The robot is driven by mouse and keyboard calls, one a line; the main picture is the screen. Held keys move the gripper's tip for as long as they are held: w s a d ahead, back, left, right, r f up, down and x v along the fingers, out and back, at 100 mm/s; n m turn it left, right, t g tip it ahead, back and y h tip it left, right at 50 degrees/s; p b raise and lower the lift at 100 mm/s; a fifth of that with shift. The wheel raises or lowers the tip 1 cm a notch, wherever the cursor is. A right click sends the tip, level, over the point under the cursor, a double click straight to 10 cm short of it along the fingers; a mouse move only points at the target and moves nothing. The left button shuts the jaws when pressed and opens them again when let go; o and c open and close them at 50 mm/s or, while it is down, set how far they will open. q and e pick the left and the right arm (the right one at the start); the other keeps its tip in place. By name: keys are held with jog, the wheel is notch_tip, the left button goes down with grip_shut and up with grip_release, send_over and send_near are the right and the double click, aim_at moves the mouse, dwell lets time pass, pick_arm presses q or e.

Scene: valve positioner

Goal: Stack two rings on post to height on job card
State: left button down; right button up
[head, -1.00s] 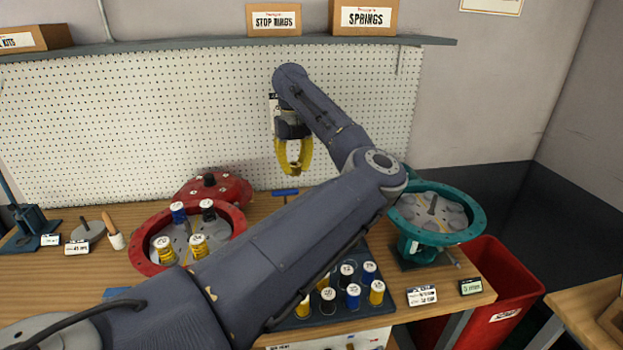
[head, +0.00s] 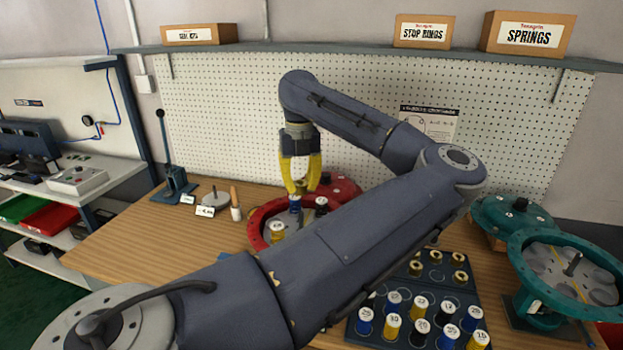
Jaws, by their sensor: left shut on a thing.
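My left gripper (head: 299,188) has yellow fingers and points down over the red round housing (head: 256,240). It is shut on a blue capped cylinder (head: 295,204), partly hidden by the fingers. Several small brass-coloured rings (head: 460,277) sit in the dark tray (head: 482,300) at the lower right, partly behind my arm. I cannot make out a job card's text. My right gripper is not in view.
Several blue, yellow and black capped cylinders (head: 420,304) stand in the tray's front. A hand press (head: 174,180) stands at the back left. The wooden bench (head: 140,235) is clear at left.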

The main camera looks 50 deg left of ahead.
aim_at(301, 211)
pick_arm(q)
jog(key=shift+f, duration=2.3)
jog(key=shift+f, duration=2.45)
jog(key=c, duration=1.1)
grip_release()
notch_tip(301, 211, up, 12)
